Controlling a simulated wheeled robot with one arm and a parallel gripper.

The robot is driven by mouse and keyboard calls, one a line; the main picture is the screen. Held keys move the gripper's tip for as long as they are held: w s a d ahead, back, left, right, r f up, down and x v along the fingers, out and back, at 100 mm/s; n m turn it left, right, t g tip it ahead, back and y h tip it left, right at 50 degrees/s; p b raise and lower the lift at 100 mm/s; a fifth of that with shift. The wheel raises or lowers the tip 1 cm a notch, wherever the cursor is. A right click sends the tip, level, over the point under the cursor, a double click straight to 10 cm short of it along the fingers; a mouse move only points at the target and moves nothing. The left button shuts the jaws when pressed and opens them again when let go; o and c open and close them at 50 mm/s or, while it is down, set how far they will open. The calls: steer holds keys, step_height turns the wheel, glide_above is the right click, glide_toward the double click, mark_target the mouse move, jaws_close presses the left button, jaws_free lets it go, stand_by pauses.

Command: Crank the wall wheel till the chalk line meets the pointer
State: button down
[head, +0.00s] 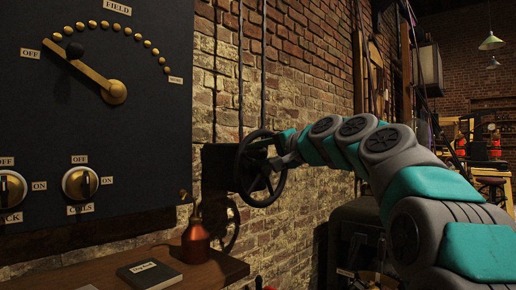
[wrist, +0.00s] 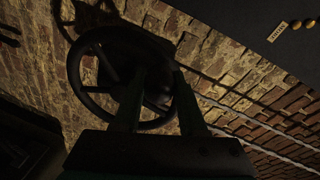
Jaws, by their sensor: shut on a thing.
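The dark wall wheel (head: 241,166) stands out from the brick wall on a dark mount, right of the panel. In the wrist view the wheel (wrist: 73,72) fills the upper left, with its rim and some spokes showing in shadow. My gripper (head: 284,158) is at the wheel's right side in the head view, shut on the wheel; the exact spot of contact is too dark to tell. In the wrist view the fingers of my gripper (wrist: 158,75) reach up over the wheel's right part. I cannot make out a chalk line or its pointer in either view.
A dark panel (head: 130,140) with a brass FIELD lever (head: 116,92) and knobs hangs at left. Below, a wooden shelf (head: 215,268) bears a copper-coloured bottle (head: 196,243) and a dark book (head: 150,273). A dark machine (head: 357,225) stands low behind my arm.

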steer(key=shift+r, duration=0.15)
steer(key=shift+c, duration=2.3)
jaws_free()
steer(key=shift+d, duration=0.1)
steer(key=v, duration=0.7)
steer(key=shift+s+d+b, duration=0.25)
steer(key=shift+s+b, duration=0.05)
steer(key=shift+b, duration=0.1)
steer(key=shift+c, duration=0.4)
